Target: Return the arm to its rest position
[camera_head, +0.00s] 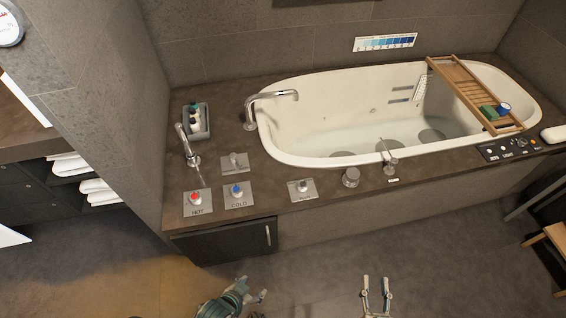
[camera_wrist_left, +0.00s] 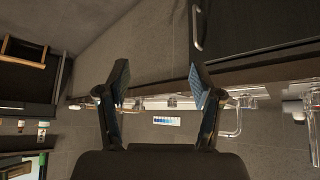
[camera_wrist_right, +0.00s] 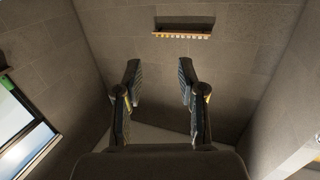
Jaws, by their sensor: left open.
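My left gripper (camera_head: 254,296) is in the lower middle of the head view, in front of the cabinet below the tub deck. Its jaws are apart and empty, and it touches nothing I can see. It also shows in the left wrist view (camera_wrist_left: 162,78) with a gap between its fingers. My right gripper (camera_head: 377,283) is at the bottom of the head view, to the right of the left one. Its two fingers point up and stand apart, with nothing between them. The right wrist view (camera_wrist_right: 158,85) also shows its fingers apart.
The tub deck (camera_head: 225,222) carries a HOT knob (camera_head: 194,199), a COLD knob (camera_head: 237,191) and taps. The white bathtub (camera_head: 330,118) has a wooden tray (camera_head: 462,86) across it. A cabinet door (camera_head: 225,243) is below the deck. Bare floor (camera_head: 320,262) surrounds both grippers.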

